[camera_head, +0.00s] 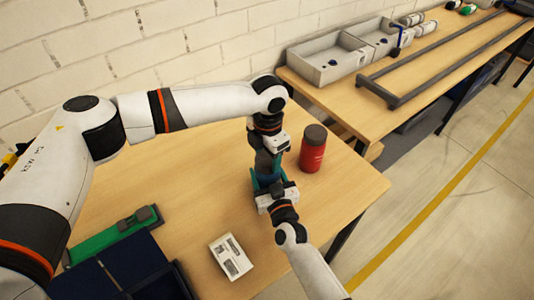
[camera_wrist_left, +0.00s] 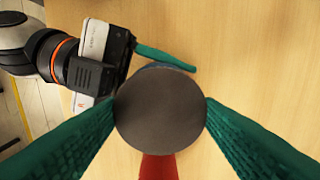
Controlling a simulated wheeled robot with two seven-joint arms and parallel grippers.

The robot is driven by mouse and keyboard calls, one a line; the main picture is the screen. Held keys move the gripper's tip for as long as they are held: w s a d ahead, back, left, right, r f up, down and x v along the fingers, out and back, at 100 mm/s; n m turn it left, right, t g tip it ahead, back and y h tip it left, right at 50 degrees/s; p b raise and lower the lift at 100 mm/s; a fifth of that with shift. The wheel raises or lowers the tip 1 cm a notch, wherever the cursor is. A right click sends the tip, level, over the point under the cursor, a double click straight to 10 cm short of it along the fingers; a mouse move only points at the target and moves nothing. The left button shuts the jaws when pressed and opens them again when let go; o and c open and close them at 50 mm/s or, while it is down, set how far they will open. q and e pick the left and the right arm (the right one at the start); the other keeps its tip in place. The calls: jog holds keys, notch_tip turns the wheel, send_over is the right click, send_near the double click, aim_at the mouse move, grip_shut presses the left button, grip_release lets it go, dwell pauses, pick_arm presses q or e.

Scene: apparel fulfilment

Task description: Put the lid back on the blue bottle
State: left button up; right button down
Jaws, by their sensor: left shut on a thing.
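My left gripper (camera_wrist_left: 160,108) is shut on a dark round lid (camera_wrist_left: 160,112), seen from above between its teal fingers in the left wrist view. The blue bottle (camera_head: 267,182) is largely hidden between the two grippers in the head view. Only a thin blue edge shows beyond the lid in the left wrist view. I cannot tell whether the lid touches the bottle. My right gripper (camera_head: 272,188) is low beside the bottle, with one teal finger running along its side. Its other finger is hidden, so its grip is unclear.
A red bottle (camera_head: 312,152) with a dark lid stands close by on the right. A white labelled box (camera_head: 231,257) lies near the front. A green item (camera_head: 112,235) and dark blue bin (camera_head: 135,264) are at the left. Grey trays (camera_head: 328,62) occupy the back table.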

pick_arm(q)
jog(key=shift+m, duration=0.4)
pick_arm(e)
jog(key=shift+s+a+f, duration=0.1)
jog(key=shift+a, duration=0.1)
pick_arm(q)
jog(key=o, duration=1)
jog(key=shift+o, duration=0.2)
jog(key=shift+a, duration=0.1)
jog(key=shift+r, duration=2.3)
pick_arm(e)
jog(key=shift+d, duration=0.1)
pick_arm(q)
jog(key=shift+c, duration=0.3)
